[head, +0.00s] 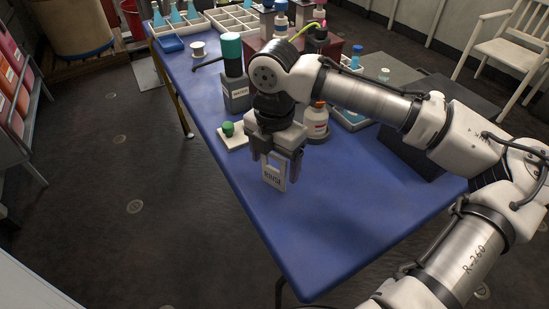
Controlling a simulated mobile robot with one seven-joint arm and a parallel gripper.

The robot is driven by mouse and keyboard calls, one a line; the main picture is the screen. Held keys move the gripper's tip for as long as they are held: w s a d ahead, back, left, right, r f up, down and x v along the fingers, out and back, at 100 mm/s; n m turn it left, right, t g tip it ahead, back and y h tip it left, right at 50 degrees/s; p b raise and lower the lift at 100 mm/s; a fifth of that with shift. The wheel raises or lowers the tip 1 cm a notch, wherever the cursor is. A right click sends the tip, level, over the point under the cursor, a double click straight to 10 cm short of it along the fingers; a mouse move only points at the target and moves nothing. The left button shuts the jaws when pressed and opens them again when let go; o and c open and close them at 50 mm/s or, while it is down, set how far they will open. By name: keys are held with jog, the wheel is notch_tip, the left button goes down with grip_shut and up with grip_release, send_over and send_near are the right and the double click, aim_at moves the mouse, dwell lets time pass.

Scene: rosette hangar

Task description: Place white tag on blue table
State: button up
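The white tag (274,178) carries dark lettering that seems to read "RINSE". It is upright between the fingers of my gripper (278,164), with its lower part hanging below the fingertips. My gripper points down over the blue table (350,216), near its left edge. The tag's top is hidden by the fingers. I cannot tell whether its lower edge touches the table top.
A white plate with a green knob (229,130) lies just behind my gripper. An orange-labelled bottle (317,119), a grey holder with a green-capped cylinder (233,60) and white racks (232,20) stand farther back. The table's near end is clear.

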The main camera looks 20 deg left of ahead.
jog(key=shift+r, duration=0.1)
notch_tip(320, 180, up, 12)
jog(key=p, duration=0.1)
jog(key=shift+p, duration=0.3)
jog(key=shift+r, duration=0.15)
